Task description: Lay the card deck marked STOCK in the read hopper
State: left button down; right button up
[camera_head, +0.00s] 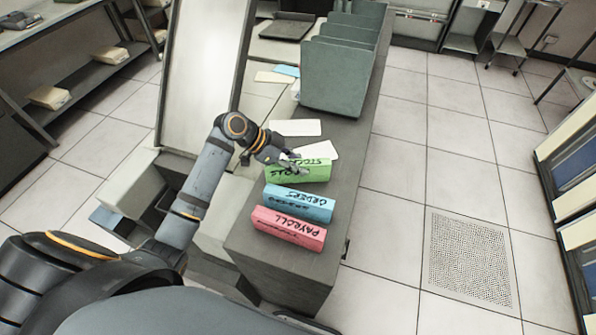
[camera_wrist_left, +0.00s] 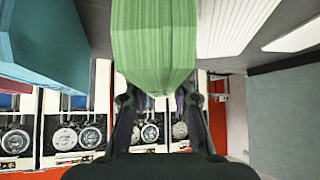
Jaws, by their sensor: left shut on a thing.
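The green card deck marked STOCK (camera_head: 316,172) is at the far end of a row of decks on the dark grey counter (camera_head: 277,269) in the head view. My left gripper (camera_head: 288,166) reaches it from the left and is shut on it. In the left wrist view the green deck (camera_wrist_left: 155,45) sits between the fingers (camera_wrist_left: 157,98). I cannot tell whether the deck touches the counter. I cannot tell which part here is the read hopper. My right gripper is not in view.
A blue deck marked ORDERS (camera_head: 300,203) and a pink deck marked PAYROLL (camera_head: 288,227) lie nearer on the counter. White cards (camera_head: 296,128) lie just beyond the green deck. A grey-green rack with upright dividers (camera_head: 335,85) stands farther back. Open tiled floor lies to the right.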

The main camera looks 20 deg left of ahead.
pick_arm(q)
jog(key=shift+f, duration=0.3)
jog(key=c, duration=1.1)
grip_release()
